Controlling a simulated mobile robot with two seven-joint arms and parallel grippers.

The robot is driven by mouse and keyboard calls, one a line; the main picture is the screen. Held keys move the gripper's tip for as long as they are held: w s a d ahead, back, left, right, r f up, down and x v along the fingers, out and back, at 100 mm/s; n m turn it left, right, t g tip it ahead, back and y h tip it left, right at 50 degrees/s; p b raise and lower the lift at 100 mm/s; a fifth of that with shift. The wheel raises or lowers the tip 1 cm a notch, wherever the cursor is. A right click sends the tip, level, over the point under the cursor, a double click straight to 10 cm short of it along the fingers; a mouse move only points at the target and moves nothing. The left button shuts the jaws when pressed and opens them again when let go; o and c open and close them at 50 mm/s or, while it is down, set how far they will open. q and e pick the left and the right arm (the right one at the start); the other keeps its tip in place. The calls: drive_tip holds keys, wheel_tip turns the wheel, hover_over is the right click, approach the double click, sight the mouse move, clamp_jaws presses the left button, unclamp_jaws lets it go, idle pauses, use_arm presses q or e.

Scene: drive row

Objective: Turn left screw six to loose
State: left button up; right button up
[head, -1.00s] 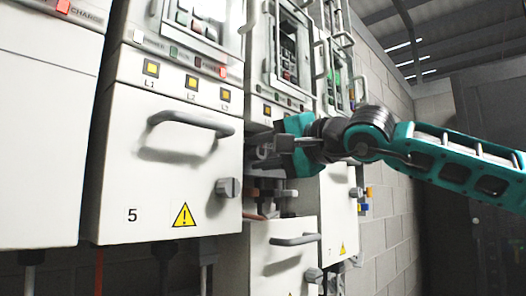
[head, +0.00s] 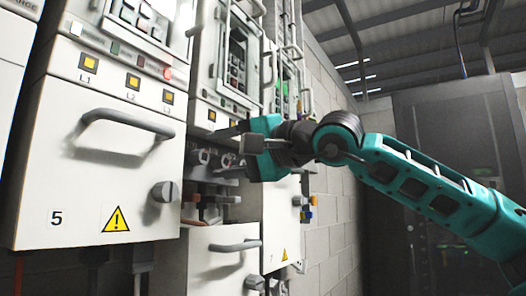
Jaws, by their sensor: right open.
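Drive six stands right of cabinet five, with its front cover (head: 205,262) hanging low and its inside exposed. In the opening, round screw-like parts sit in a row; the left one (head: 203,157) shows clear of the gripper. Another (head: 228,160) is close behind my fingers. Their slots are too small to read. My right gripper (head: 230,152) comes from the right, open and empty, with its fingers in front of the right part of the opening. I cannot tell whether it touches anything. My left gripper is not in view.
Cabinet five (head: 80,185) with its handle (head: 128,122) and grey knob (head: 165,191) juts out left of the opening. The lowered cover's handle (head: 236,246) sticks out below. Cabinet seven (head: 284,225) is behind my right gripper. Free space lies at the right.

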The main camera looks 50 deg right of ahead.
drive_tip(key=s+b, duration=0.1)
drive_tip(key=s, duration=0.7)
drive_tip(key=shift+s+d+b, duration=0.3)
drive_tip(key=shift+d+b, duration=0.05)
drive_tip(key=shift+b, duration=0.05)
